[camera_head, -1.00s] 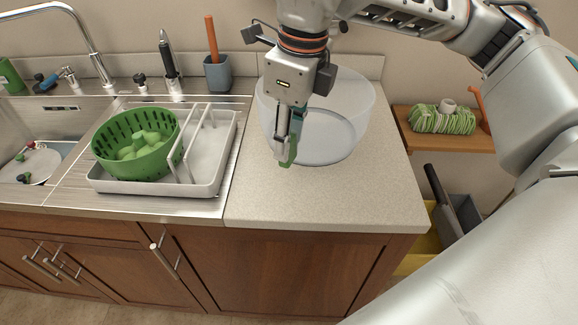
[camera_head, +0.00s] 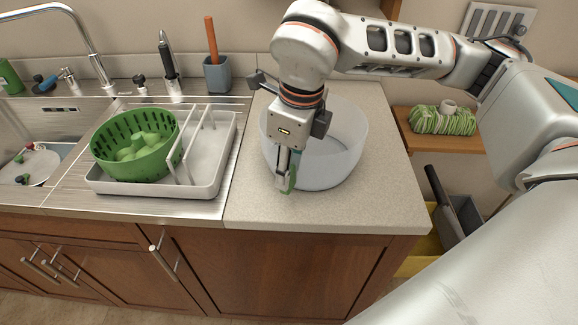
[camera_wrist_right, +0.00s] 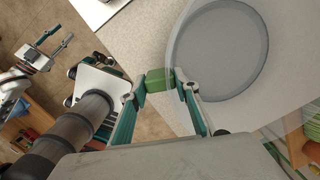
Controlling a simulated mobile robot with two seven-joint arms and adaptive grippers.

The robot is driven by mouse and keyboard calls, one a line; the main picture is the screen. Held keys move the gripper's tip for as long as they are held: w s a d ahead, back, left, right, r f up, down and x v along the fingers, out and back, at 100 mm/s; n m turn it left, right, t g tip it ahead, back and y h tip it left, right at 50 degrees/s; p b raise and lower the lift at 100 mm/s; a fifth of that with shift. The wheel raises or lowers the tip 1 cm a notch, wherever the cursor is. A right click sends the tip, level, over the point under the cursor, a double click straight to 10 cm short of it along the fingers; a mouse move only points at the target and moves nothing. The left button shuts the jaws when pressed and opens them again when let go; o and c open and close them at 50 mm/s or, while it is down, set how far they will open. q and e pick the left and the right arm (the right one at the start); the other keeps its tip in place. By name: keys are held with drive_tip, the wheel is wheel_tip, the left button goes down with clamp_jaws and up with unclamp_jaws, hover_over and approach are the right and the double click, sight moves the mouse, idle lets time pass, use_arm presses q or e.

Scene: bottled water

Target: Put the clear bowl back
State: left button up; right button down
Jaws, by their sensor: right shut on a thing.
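The clear bowl (camera_head: 345,150) is upright at the counter, right of the sink. Whether its base touches the counter is hard to tell. My right gripper (camera_head: 286,182) points down at the bowl's left front side and is shut on its wall. In the right wrist view, the green fingertips of this gripper (camera_wrist_right: 161,80) are together at the edge of the bowl (camera_wrist_right: 222,50). My left gripper (camera_wrist_right: 58,45) shows small at the left of the right wrist view, away from the bowl, with its fingers apart and empty.
A green colander (camera_head: 135,165) sits in a white dish rack (camera_head: 205,175) left of the bowl. A grey-blue holder (camera_head: 217,74) stands behind. A wooden shelf (camera_head: 462,143) and a yellow bin (camera_head: 415,262) are at the right. The counter's front (camera_head: 320,212) is clear.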

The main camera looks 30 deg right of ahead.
drive_tip(key=c, duration=1.5)
unclamp_jaws()
drive_tip(key=shift+f, duration=0.1)
drive_tip(key=shift+r, duration=0.25)
drive_tip(key=r, duration=0.4)
drive_tip(key=s+r, duration=0.1)
drive_tip(key=r, duration=0.6)
drive_tip(key=shift+s+d+r+p, duration=0.25)
drive_tip(key=shift+d+r+p, duration=0.05)
drive_tip(key=shift+r+p, duration=0.1)
